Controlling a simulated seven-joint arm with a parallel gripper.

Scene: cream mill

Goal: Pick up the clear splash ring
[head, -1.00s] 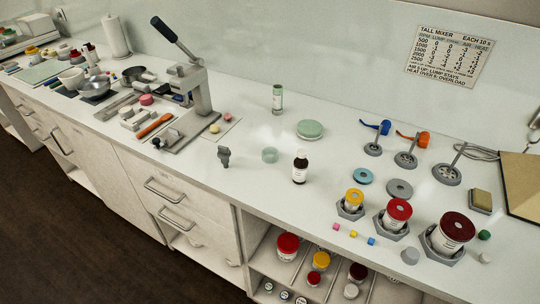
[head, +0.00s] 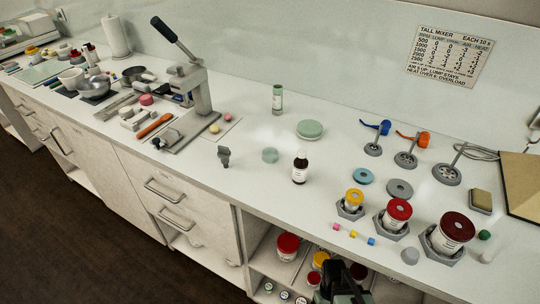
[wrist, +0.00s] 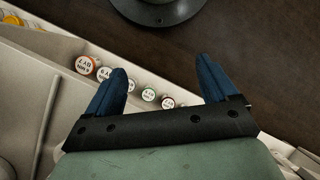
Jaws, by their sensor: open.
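A small translucent pale-green ring-like piece (head: 270,155), which looks like the clear splash ring, stands on the white counter left of a dark brown bottle (head: 300,168). Two flat rings lie further right, a blue one (head: 363,176) and a grey one (head: 399,188). My gripper (wrist: 162,67) shows in the wrist view with its two blue fingers spread apart and nothing between them. In the head view the dark end of my arm is at the bottom, in front of the open shelf and well away from the pale-green piece. The wrist view does not show this piece.
Red, yellow and maroon lidded jars (head: 398,209) stand in grey holders at the right. A lever press (head: 197,90) stands at the left. A grey fitting (head: 224,156) and a green round lid (head: 310,129) are near the ring. Lidded pots (wrist: 148,95) sit in the shelf below.

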